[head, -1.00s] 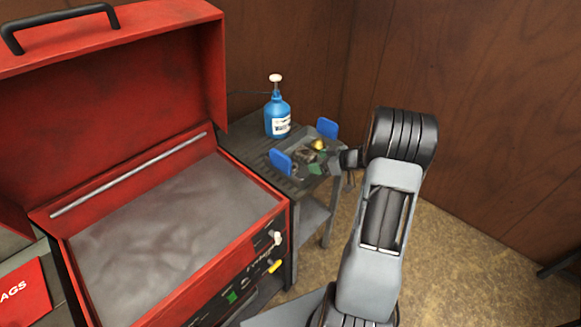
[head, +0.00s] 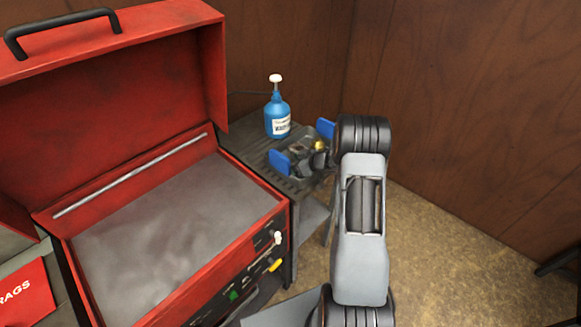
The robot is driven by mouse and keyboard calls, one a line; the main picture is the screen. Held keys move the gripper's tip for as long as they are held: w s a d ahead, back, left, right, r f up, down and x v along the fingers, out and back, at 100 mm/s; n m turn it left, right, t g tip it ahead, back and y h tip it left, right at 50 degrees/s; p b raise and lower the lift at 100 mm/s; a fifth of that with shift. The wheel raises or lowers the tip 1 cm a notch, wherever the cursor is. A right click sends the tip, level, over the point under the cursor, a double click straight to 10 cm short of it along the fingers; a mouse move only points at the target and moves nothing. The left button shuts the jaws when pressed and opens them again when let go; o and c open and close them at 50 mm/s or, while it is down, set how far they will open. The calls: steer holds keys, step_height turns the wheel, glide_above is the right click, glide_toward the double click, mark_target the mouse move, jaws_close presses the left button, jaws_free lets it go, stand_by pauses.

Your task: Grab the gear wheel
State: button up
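A small grey tray with blue handles (head: 279,161) sits on the dark cart beside the red parts washer. A few small parts lie in it, too small and covered to pick out a gear wheel surely. A yellow part (head: 320,145) shows at the tray's far right. My gripper (head: 302,152) is over the tray, reaching in from the right, and hides much of its inside. Its fingers are dark and small here, so I cannot tell whether they are open or shut, or whether they touch a part.
A blue pump bottle (head: 277,118) stands on the cart (head: 243,143) behind the tray. The red parts washer (head: 165,260) with its raised lid fills the left. A brown wall (head: 460,110) stands behind, and the floor at right is clear.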

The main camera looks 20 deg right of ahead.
steer(key=shift+a+f, duration=0.1)
steer(key=shift+c, duration=1.4)
steer(key=c, duration=0.9)
